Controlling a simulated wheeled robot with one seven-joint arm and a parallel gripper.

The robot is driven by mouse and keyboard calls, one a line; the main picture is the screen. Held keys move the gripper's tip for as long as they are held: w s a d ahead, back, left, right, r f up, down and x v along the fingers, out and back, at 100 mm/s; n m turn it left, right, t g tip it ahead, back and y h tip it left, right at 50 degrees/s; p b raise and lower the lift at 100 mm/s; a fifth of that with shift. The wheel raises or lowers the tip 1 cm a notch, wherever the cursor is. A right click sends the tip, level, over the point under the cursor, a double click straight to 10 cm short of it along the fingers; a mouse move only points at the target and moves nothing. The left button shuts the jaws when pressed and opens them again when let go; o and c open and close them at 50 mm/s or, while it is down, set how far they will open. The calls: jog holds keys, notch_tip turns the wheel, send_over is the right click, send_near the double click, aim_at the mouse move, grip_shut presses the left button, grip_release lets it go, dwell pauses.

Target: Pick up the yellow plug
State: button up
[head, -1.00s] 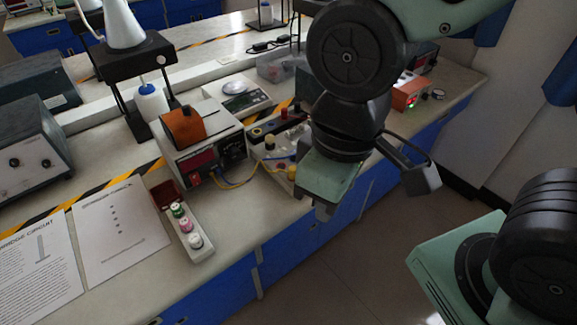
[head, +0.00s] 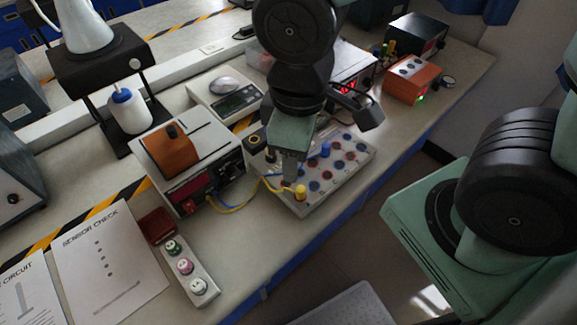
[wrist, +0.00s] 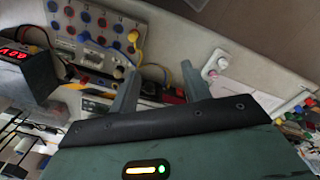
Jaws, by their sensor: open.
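The yellow plug (head: 300,192) stands at the near left corner of the white socket board (head: 334,186), with a yellow lead running left from it. The wrist view also shows the yellow plug (wrist: 134,36), above and left of the fingers. My gripper (head: 289,178) hangs over the left part of the board, close to the plug in the head picture. In the wrist view my gripper (wrist: 158,78) has its two fingers apart with nothing held between them. The gripper hides part of the board in the head view.
A power supply (head: 195,165) with plugged-in yellow and blue leads stands left of the board. A blue plug (head: 325,149) stands on the board. A strip with round knobs (head: 186,266) lies at the front. An orange box (head: 411,80) stands at the back right.

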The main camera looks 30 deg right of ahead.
jog(key=w+d+f+n+p, duration=0.3)
jog(key=w+d+n+p, duration=0.15)
jog(key=w+n, duration=0.2)
jog(key=n+p, duration=0.3)
jog(key=n, duration=0.2)
send_over(301, 188)
notch_tip(301, 188, down, 5)
jog(key=shift+g, duration=0.3)
jog(key=f+b, duration=0.2)
jog(key=f, duration=0.3)
jog(key=f+b, duration=0.3)
jog(key=f, duration=0.2)
jog(key=shift+s+d+f, duration=0.15)
jog(key=shift+s, duration=0.05)
jog(key=shift+w+f+p, duration=0.2)
jog(key=shift+f+p, duration=0.35)
jog(key=shift+f, duration=2.75)
grip_shut()
